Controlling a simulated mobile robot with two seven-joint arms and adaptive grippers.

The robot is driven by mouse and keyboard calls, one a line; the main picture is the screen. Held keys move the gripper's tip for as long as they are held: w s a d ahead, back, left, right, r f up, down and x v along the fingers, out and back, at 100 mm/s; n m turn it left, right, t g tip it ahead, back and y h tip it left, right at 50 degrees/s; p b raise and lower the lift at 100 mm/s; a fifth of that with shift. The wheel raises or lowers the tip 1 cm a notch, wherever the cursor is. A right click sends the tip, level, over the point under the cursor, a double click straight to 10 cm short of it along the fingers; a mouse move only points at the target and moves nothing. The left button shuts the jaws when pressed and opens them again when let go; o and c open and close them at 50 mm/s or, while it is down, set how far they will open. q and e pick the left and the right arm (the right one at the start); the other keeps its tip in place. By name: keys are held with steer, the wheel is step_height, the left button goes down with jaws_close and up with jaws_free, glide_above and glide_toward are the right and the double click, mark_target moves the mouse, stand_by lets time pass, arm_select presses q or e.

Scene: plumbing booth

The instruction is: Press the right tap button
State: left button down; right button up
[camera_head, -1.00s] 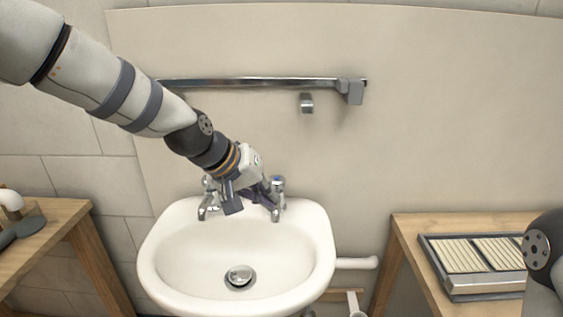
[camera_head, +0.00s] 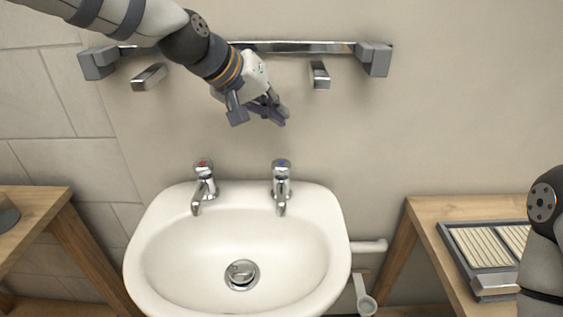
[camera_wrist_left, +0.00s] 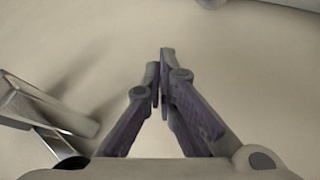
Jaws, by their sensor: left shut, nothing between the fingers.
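The right tap (camera_head: 281,185) is chrome with a blue-marked button (camera_head: 281,163) on top. It stands upright on the back rim of the white sink (camera_head: 335,235). The left tap (camera_head: 203,186) has a red-marked button. My left gripper (camera_head: 283,118) is above the right tap, clear of it, with empty air between them. It is shut and empty; its fingers (camera_wrist_left: 160,88) meet in the left wrist view. My right gripper is out of view; only part of that arm shows at the right edge.
A chrome rail (camera_head: 300,47) with grey end brackets runs along the wall behind my left arm. Two small chrome hooks, one being the right hook (camera_head: 319,75), sit below it. Wooden tables (camera_head: 425,212) flank the sink; the right one holds a slatted tray (camera_head: 447,232).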

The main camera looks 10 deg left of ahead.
arm_select(q)
steer(key=b, duration=0.1)
glide_above(278, 162)
step_height(278, 162, down, 6)
steer(key=shift+r, duration=0.1)
steer(key=shift+f, duration=0.85)
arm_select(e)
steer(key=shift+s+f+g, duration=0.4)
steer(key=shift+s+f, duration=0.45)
arm_select(q)
steer(key=shift+f, duration=0.1)
steer(key=shift+f, duration=0.35)
steer(key=shift+f, duration=0.75)
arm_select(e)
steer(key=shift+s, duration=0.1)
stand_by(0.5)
arm_select(q)
steer(key=shift+r, duration=1.15)
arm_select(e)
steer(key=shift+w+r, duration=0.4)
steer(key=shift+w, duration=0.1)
